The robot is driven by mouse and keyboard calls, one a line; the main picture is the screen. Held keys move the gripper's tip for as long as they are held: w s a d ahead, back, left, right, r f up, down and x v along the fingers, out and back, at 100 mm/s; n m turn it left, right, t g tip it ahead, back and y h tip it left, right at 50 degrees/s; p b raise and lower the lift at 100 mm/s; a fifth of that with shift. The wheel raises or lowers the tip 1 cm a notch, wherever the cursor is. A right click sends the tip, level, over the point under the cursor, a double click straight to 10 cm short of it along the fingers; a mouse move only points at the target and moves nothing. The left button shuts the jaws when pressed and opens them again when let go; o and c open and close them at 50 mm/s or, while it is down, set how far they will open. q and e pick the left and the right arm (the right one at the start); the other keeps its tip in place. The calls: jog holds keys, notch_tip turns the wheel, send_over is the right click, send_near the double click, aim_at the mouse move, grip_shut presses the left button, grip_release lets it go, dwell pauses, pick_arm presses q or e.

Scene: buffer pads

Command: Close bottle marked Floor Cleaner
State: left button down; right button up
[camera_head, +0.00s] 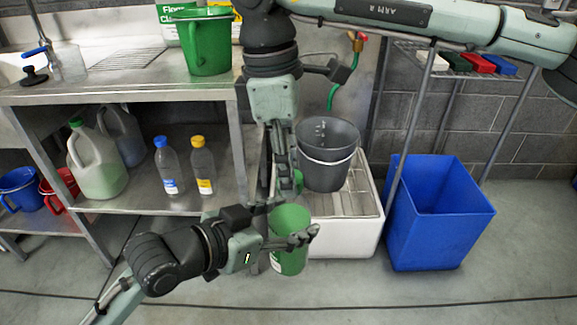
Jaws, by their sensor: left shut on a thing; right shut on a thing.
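My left gripper (287,238) is shut around the side of a green bottle (288,219), holding it in front of the white basin. A small white label shows low on the bottle, but I cannot read it. My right gripper (284,172) comes down from above, shut on a small green piece (298,181) that looks like a cap and is mostly hidden by the fingers. The green piece is above the bottle; I cannot tell whether they touch. A white and green panel with partly hidden lettering like "Floor Cleaner" (167,13) stands behind the green bucket.
The green bucket (207,45) stands on the steel bench (120,88). A grey bucket (328,152) is over the white basin (343,244), right of my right gripper. A blue bin (437,225) stands at right. Jugs and small bottles occupy the lower shelf (130,202). The front floor is mostly clear.

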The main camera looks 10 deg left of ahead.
jog(key=shift+r, duration=0.1)
jog(key=o, duration=0.7)
jog(key=shift+r, duration=2.25)
jog(key=shift+c, duration=0.4)
